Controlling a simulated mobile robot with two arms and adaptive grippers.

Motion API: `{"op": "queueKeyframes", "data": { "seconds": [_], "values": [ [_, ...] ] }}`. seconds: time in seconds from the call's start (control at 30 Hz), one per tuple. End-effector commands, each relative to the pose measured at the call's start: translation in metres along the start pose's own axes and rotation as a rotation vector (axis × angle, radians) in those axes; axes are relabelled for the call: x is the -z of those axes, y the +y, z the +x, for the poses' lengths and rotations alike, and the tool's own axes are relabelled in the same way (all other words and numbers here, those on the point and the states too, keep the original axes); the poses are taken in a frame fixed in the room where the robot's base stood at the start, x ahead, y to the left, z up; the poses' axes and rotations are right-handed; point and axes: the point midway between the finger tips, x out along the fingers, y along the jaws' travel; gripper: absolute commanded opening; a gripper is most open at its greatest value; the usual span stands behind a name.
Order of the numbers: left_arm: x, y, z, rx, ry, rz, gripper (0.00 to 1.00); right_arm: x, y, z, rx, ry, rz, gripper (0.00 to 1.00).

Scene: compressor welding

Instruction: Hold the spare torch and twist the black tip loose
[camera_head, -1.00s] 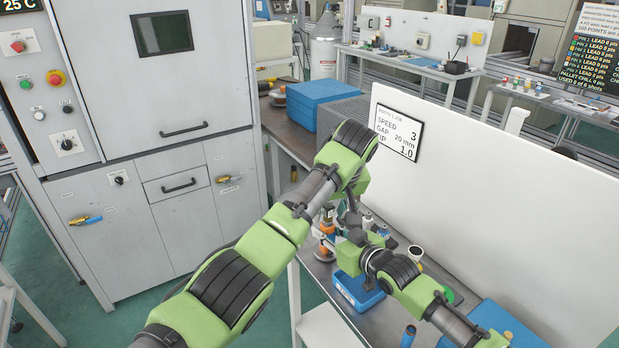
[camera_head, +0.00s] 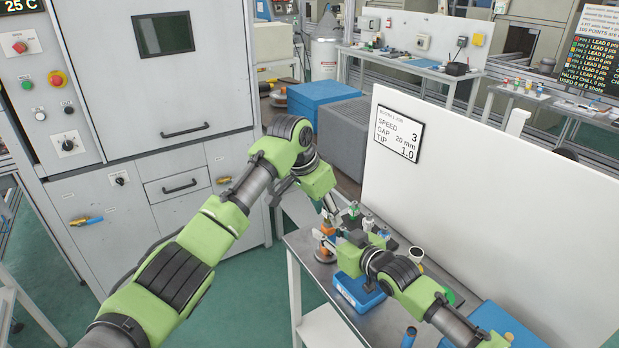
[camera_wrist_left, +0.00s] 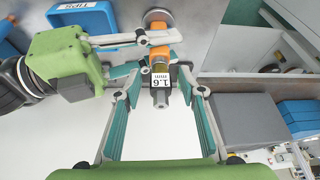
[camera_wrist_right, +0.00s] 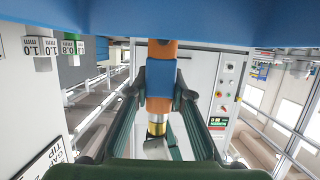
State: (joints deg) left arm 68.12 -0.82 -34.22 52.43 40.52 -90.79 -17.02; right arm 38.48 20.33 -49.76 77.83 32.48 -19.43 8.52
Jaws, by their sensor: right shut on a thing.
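The spare torch (camera_wrist_right: 160,100) has an orange body, a blue collar and a brass part, seen in the right wrist view. My right gripper (camera_wrist_right: 160,84) is shut on it around the collar. In the left wrist view the tip (camera_wrist_left: 160,97), dark grey to black with a white "1.6 mm" label, points toward that camera. My left gripper (camera_wrist_left: 160,82) is open, with one finger on each side of the tip and gaps visible between. In the head view the torch and both grippers are small and partly hidden behind my arms.
A blue "TIPS" bin (camera_wrist_left: 92,18) lies beside my right arm on the metal bench (camera_head: 330,270). A tall white panel (camera_head: 480,200) stands behind. Several labelled tips (camera_wrist_right: 60,46) show in the right wrist view. A grey cabinet (camera_head: 150,190) stands at left.

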Motion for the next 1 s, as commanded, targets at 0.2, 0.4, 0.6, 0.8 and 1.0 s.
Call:
{"op": "queueKeyframes", "data": {
  "seconds": [0.2,0.4,0.6,0.8,1.0],
  "values": [
    [0.001,-0.003,-0.023,-0.042,0.004,0.11,0.37,0.003,0.0,0.0,0.0,0.006,-0.001,0.0],
    [0.001,-0.005,-0.063,-0.041,0.002,0.108,0.37,0.003,0.0,0.0,0.0,0.006,0.0,0.0],
    [0.001,-0.006,-0.097,-0.041,0.0,0.107,0.37,0.003,0.0,0.0,0.0,0.006,0.0,0.0],
    [0.0,-0.006,-0.116,-0.043,0.0,0.105,0.37,0.003,0.0,0.0,0.0,0.006,0.0,0.0],
    [0.0,-0.007,-0.12,-0.043,-0.001,0.105,0.37,0.003,0.0,0.0,0.0,0.006,-0.001,0.0]
  ]
}}
